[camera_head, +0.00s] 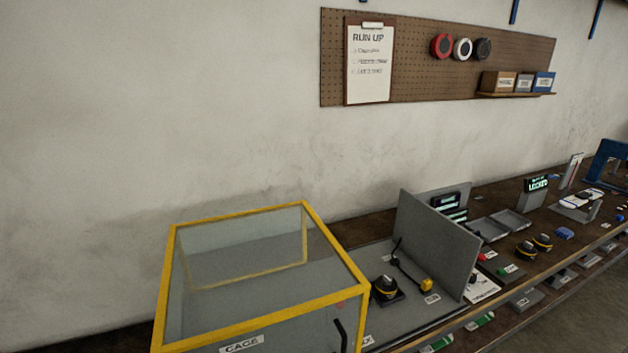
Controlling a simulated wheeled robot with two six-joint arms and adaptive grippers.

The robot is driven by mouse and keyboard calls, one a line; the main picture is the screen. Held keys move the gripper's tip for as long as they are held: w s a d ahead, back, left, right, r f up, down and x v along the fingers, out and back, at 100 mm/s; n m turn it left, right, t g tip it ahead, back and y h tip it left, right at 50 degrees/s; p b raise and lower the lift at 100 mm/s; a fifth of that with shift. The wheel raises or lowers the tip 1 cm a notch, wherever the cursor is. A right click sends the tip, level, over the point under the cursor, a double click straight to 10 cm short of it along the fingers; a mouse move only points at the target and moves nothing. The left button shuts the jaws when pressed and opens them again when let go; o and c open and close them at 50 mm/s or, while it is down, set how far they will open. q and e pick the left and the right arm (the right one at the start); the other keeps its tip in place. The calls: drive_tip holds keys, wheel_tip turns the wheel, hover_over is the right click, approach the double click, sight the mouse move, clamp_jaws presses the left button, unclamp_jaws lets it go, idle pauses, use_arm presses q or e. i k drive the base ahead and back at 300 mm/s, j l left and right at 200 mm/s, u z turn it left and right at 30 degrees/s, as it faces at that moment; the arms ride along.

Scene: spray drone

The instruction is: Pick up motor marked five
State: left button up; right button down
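Several dark round motors with yellow bands show on the bench. One motor (386,287) sits on a dark base between the yellow-framed cage and a grey upright panel. Two more motors stand side by side farther right, a nearer one (525,250) and a farther one (543,241). The markings on all of them are too small to read, so I cannot tell which is marked five. Neither of my grippers is in view.
A clear box with a yellow frame, labelled CAGE (242,344), fills the bench's left end. The grey upright panel (437,245) stands beside it. Grey trays (487,229), a sign reading LOCKED (537,185) and a blue frame (607,163) lie farther right. A pegboard (420,60) hangs above.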

sight(383, 292)
drive_tip(key=l+z, duration=0.3)
drive_tip(key=i+l+z, duration=0.25)
drive_tip(key=l, duration=0.25)
drive_tip(key=l+z, duration=0.3)
drive_tip(key=i+l, duration=0.05)
drive_tip(key=l, duration=0.05)
